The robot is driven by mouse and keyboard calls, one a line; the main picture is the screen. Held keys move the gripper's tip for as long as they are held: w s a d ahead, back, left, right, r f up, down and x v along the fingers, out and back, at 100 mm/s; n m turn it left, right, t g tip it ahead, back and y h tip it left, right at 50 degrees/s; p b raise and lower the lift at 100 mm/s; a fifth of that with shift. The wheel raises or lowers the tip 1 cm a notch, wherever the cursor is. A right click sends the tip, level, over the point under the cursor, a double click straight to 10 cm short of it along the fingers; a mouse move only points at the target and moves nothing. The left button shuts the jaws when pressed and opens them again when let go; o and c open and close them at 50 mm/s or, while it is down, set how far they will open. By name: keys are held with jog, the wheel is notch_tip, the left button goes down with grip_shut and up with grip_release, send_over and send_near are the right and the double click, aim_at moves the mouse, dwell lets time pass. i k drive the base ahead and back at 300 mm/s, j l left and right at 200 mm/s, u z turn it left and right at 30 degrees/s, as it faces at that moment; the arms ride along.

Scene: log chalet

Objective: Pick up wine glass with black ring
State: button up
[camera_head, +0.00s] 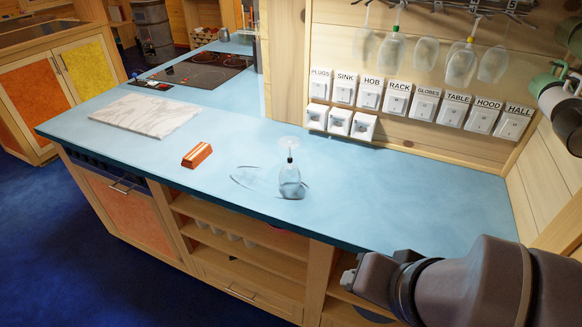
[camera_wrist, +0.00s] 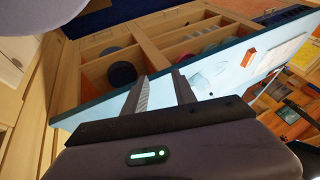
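The wine glass with the black ring (camera_head: 290,182) stands upside down on the blue counter, bowl down and foot up. The dark ring is on its stem, just above the bowl. In the head view my arm shows at lower right; the fingers are not clear there.
A copper-coloured bar (camera_head: 197,155) lies left of the glass, with a marble board (camera_head: 146,115) beyond. Glasses with a green ring (camera_head: 396,28) and a yellow ring (camera_head: 470,40) hang from a rack above labelled switches (camera_head: 397,98). Open shelves (camera_head: 240,250) are below. The counter's right part is clear.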

aim_at(290, 176)
jog(key=i+j, duration=0.15)
jog(key=j, duration=0.2)
jog(key=i+j+z, duration=0.1)
jog(key=j, duration=0.3)
jog(key=i+j, duration=0.2)
jog(key=j, duration=0.15)
jog(key=i+j, duration=0.15)
jog(key=j, duration=0.25)
jog(key=i+j+z, duration=0.1)
jog(key=j, duration=0.25)
jog(key=i, duration=0.05)
